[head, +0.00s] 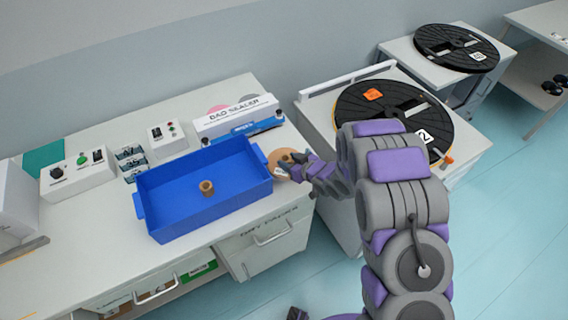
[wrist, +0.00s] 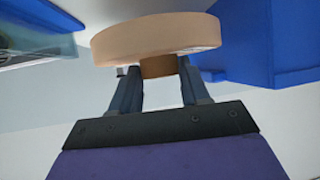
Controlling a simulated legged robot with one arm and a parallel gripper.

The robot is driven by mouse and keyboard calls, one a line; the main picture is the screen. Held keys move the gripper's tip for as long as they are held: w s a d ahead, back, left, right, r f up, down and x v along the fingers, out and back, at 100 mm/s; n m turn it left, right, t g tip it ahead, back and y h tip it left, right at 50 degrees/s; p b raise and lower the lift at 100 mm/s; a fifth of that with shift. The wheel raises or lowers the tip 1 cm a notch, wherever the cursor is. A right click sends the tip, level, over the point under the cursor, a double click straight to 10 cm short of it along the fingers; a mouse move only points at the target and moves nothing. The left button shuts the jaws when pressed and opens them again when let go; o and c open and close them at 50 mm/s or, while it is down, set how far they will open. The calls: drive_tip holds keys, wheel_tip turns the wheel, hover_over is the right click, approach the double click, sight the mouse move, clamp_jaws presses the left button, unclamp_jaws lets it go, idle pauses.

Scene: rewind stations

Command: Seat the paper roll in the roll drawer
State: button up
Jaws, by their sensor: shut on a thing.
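A flat tan disc-shaped roll (head: 284,157), which I take to be the paper roll, is at the right end of the blue bin, partly hidden by my gripper (head: 301,169). In the wrist view my gripper (wrist: 157,84) is shut on the brown core (wrist: 158,67) that sticks out of the roll (wrist: 155,37). The roll's wide face lies across the fingertips. A drawer front (head: 268,238) with a handle and partly readable lettering is in the bench below. I cannot tell if it is the roll drawer.
A blue bin (head: 158,222) with a small brown ring (head: 207,187) inside stands on the bench. Behind it are a bag sealer (head: 235,117) and control boxes (head: 78,172). A black reel (head: 395,112) lies on the right table. Floor at lower right is clear.

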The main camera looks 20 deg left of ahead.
drive_tip(key=shift+w+a, duration=0.8)
drive_tip(key=shift+a, duration=0.25)
wheel_tip(320, 180, down, 4)
drive_tip(key=shift+a+r+b, duration=0.1)
drive_tip(key=shift+r+b, duration=0.1)
drive_tip(key=shift+b, duration=0.5)
drive_tip(key=o, duration=1.2)
drive_tip(key=shift+r, duration=0.1)
drive_tip(key=p+v, duration=0.2)
drive_tip(key=v, duration=1)
